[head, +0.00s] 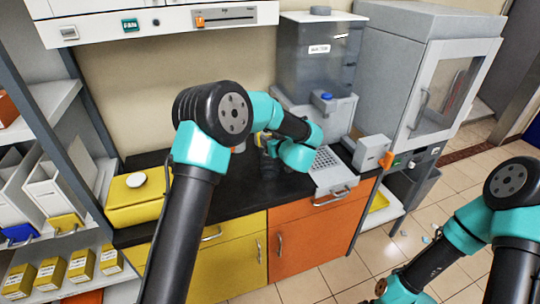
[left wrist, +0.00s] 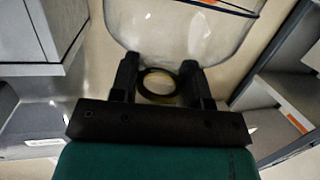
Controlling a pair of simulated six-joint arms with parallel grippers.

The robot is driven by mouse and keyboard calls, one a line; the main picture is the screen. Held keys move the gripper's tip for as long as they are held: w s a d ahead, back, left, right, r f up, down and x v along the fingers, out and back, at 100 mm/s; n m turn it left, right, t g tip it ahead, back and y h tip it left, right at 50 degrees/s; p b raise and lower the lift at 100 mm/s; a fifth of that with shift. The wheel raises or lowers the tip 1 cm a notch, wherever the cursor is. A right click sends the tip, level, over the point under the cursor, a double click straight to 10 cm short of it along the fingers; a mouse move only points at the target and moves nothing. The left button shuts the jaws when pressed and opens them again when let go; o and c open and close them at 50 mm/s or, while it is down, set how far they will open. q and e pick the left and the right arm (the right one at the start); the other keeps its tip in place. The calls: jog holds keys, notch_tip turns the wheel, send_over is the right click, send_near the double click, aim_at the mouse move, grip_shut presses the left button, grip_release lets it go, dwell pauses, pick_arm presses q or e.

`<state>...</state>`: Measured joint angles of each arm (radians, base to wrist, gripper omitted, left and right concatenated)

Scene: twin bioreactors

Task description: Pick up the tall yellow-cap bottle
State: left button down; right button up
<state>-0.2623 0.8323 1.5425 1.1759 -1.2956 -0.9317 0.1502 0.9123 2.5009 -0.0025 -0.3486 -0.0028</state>
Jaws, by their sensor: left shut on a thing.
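In the left wrist view, a large clear, rounded vessel (left wrist: 185,30), which looks like the bottle, lies just beyond the fingers of my left gripper (left wrist: 158,76). A dark ring with a yellowish inner edge (left wrist: 158,87) sits between the fingers, and the gripper is shut on this bottle's neck end. The bottle's body and a full cap cannot be made out there. My right arm is at the lower right, its gripper out of frame.
A yellow box with a white round lid (head: 125,208) stands on the counter's left. A grey machine (head: 318,58) with a blue knob stands behind, and a glass-door cabinet (head: 425,85) at right. Shelves with white bins (head: 60,185) are at left. The black counter (head: 235,195) has bare room in front.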

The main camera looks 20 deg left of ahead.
pick_arm(q)
jog(key=shift+f, duration=0.15)
jog(key=shift+r, duration=1.8)
jog(key=s+d, duration=0.2)
jog(key=s, duration=0.5)
jog(key=s+d+r, duration=0.1)
jog(key=s+d, duration=0.1)
jog(key=s, duration=0.6)
jog(key=shift+s+d+r, duration=0.2)
jog(key=shift+r, duration=0.1)
